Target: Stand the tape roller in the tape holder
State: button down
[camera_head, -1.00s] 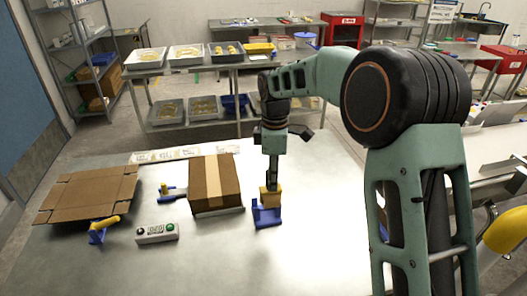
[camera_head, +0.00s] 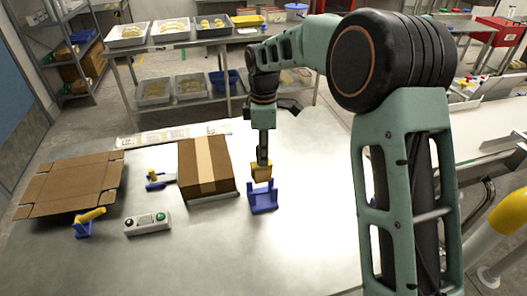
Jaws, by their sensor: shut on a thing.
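My gripper (camera_head: 263,158) points down and is shut on a yellow block-like piece, which I take to be the tape roller (camera_head: 262,173). The blue tape holder (camera_head: 264,204) stands on the table directly below it, with upright sides. The roller's lower end shows at the top of the holder's back part. I cannot tell whether they touch. The fingertips are small and partly hidden by the roller.
A taped cardboard box (camera_head: 208,165) stands just left of the holder. Farther left are a blue-and-yellow tool (camera_head: 155,180), a button box (camera_head: 147,223), a yellow piece on a blue stand (camera_head: 86,222) and flattened cardboard (camera_head: 75,185). The front table (camera_head: 220,260) is clear.

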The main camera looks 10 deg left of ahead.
aim_at(264, 175)
jog(key=shift+f+b, duration=2.7)
jog(key=shift+f, duration=1.95)
jog(key=c, duration=1.6)
grip_release()
jog(key=shift+r, duration=0.1)
notch_tip(264, 175, up, 12)
jog(key=shift+f, duration=0.1)
